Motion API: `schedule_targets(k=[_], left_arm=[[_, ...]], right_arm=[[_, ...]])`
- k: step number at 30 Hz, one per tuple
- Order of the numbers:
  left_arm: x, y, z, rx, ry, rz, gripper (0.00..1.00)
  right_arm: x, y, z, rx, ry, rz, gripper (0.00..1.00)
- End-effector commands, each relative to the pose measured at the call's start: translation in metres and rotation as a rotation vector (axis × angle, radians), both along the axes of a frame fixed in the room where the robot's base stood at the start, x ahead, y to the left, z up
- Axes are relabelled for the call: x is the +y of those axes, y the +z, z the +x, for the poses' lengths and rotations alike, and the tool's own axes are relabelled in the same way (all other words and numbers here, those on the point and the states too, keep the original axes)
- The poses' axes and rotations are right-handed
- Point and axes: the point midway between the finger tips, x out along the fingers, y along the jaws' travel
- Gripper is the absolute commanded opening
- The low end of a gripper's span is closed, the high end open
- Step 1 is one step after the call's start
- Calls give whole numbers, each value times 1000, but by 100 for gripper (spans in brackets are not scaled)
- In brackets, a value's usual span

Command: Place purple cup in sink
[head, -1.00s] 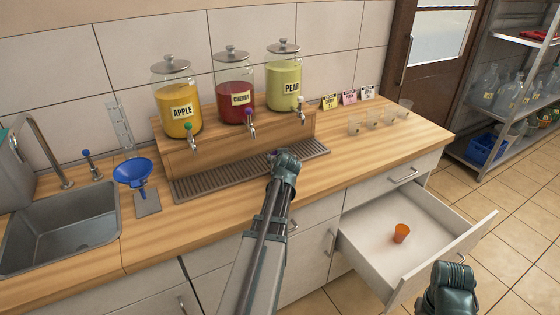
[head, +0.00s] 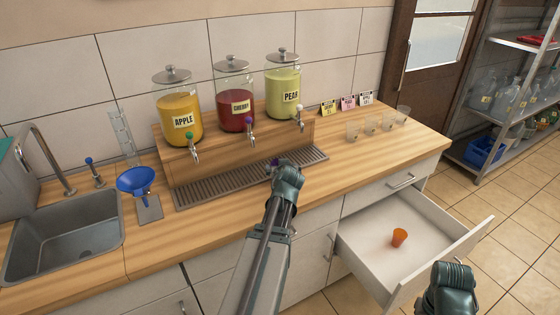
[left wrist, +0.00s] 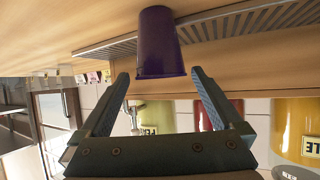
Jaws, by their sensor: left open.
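The purple cup (left wrist: 158,45) shows in the left wrist view, which looks upside down, in front of the spread fingers of my left gripper (left wrist: 165,80). The cup is by the drip tray, with its rim end near the fingertips. In the head view only a small purple part of the cup (head: 275,162) shows; my left gripper (head: 283,168) hides the rest. My left gripper is open. My right gripper (head: 450,272) is at the lower right, its fingers not clear. The sink (head: 65,235) is at the left, with no cup seen in it.
Three juice dispensers stand on a wooden stand (head: 240,148) behind the drip tray (head: 205,188). A blue funnel (head: 138,180) stands beside the sink. Several clear cups (head: 370,123) stand at the right. An open drawer (head: 375,225) holds an orange cup (head: 399,237).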

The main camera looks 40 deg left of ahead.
Motion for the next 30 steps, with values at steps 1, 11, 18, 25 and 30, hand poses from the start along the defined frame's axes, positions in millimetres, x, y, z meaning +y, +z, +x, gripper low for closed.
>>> schedule_targets(k=[1,11,18,25,30], left_arm=[[-9,10,-10,0,-1,0,100],[-33,26,-33,1,0,-1,100],[-35,27,-35,0,1,0,100],[-38,26,-34,6,-4,-2,100],[-94,3,-26,128,-82,-47,100]], right_arm=[[0,10,0,0,0,0,50],[0,26,0,0,0,0,50],[0,27,0,0,0,0,50],[0,27,0,0,0,0,50],[0,27,0,0,0,0,50]])
